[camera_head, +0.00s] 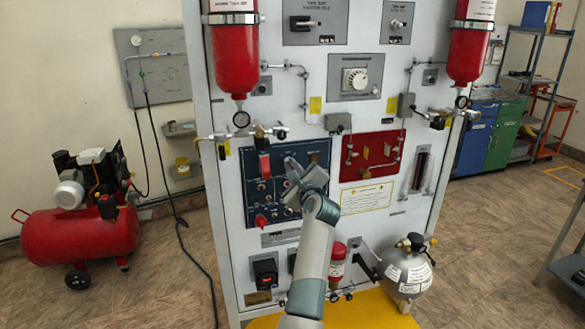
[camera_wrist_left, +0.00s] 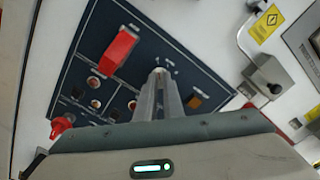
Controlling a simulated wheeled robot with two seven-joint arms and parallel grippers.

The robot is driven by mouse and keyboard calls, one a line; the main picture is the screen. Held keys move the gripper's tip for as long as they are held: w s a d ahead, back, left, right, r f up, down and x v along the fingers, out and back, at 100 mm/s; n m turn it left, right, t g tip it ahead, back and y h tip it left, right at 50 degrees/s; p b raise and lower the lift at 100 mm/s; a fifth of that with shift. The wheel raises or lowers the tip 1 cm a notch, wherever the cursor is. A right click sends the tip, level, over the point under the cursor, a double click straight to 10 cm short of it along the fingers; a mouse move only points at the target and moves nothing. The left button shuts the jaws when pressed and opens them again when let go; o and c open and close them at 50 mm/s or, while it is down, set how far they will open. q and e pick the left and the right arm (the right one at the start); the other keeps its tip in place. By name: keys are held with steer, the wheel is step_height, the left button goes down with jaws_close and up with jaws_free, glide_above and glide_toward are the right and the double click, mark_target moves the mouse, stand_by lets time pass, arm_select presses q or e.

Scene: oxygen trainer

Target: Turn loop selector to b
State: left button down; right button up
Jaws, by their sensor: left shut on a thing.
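My left gripper (camera_head: 291,178) is at the dark blue control panel (camera_head: 258,213) on the white trainer board. In the left wrist view its fingers (camera_wrist_left: 160,84) are close together on a small selector knob (camera_wrist_left: 158,71), most of which they hide. Small marks show around the knob on the panel (camera_wrist_left: 185,62), too small to read. I cannot tell which letter the knob points to. A red guarded switch (camera_wrist_left: 118,50) sits to the left of the fingers and also shows in the head view (camera_head: 264,165). My right gripper is not in view.
Two red cylinders (camera_head: 235,55) hang on the board's upper part. A dark red panel (camera_head: 371,155) is right of the blue one. A silver sphere (camera_head: 407,271) stands at lower right. A red compressor (camera_head: 80,230) is on the floor at left.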

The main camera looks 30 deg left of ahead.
arm_select(q)
steer(key=shift+m+p, duration=0.3)
steer(key=shift+m, duration=0.1)
steer(key=shift+s+m+p, duration=0.1)
steer(key=shift+m+p, duration=7.25)
steer(key=shift+m, duration=1.25)
steer(key=c, duration=1.9)
jaws_free()
steer(key=shift+d+f, duration=0.1)
